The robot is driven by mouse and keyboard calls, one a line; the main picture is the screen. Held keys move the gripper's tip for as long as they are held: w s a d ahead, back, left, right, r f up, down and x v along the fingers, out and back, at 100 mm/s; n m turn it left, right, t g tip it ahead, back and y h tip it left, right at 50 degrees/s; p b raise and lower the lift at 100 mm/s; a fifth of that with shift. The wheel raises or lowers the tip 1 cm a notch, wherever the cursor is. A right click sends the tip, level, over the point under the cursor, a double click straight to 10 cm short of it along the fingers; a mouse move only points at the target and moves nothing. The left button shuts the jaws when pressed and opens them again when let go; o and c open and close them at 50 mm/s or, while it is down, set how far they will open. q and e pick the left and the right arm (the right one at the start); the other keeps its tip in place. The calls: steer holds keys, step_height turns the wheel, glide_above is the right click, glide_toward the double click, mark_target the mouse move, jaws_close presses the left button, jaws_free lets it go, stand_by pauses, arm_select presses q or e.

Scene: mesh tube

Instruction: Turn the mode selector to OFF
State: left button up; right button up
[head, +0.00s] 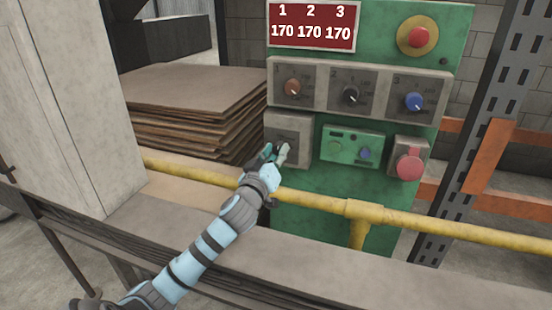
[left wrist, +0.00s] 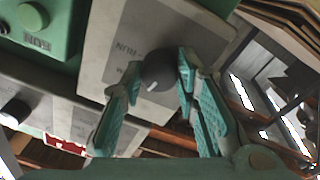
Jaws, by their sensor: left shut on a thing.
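The mode selector is a dark round knob (left wrist: 158,68) with a white pointer mark, on a grey plate (head: 291,126) at the lower left of the green panel. In the head view my left gripper (head: 274,152) covers most of the knob. In the left wrist view its two teal fingers stand on either side of the knob and are shut on it. I cannot read an OFF label. My right gripper is not in view.
Above are three dials, orange (head: 292,87), black (head: 351,94) and blue (head: 414,101), under a red display (head: 312,25). A green button box (head: 351,146) and a red button (head: 409,167) sit to the right. A yellow rail (head: 410,226) crosses before the panel.

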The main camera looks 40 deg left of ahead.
arm_select(q)
steer(key=shift+f+n+b, duration=0.1)
steer(key=shift+n+b, duration=0.35)
steer(key=shift+n, duration=0.85)
jaws_close()
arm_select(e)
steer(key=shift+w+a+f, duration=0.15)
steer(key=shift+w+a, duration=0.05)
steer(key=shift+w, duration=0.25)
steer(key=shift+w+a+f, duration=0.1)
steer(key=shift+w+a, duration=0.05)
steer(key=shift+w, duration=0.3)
arm_select(q)
steer(key=o, duration=1.2)
jaws_free()
steer(key=shift+c, duration=0.2)
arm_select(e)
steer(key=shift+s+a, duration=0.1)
arm_select(q)
steer(key=shift+s, duration=0.15)
steer(key=r+v, duration=0.1)
steer(key=v, duration=1)
steer(key=shift+s+d+f, duration=0.3)
steer(key=shift+f, duration=0.2)
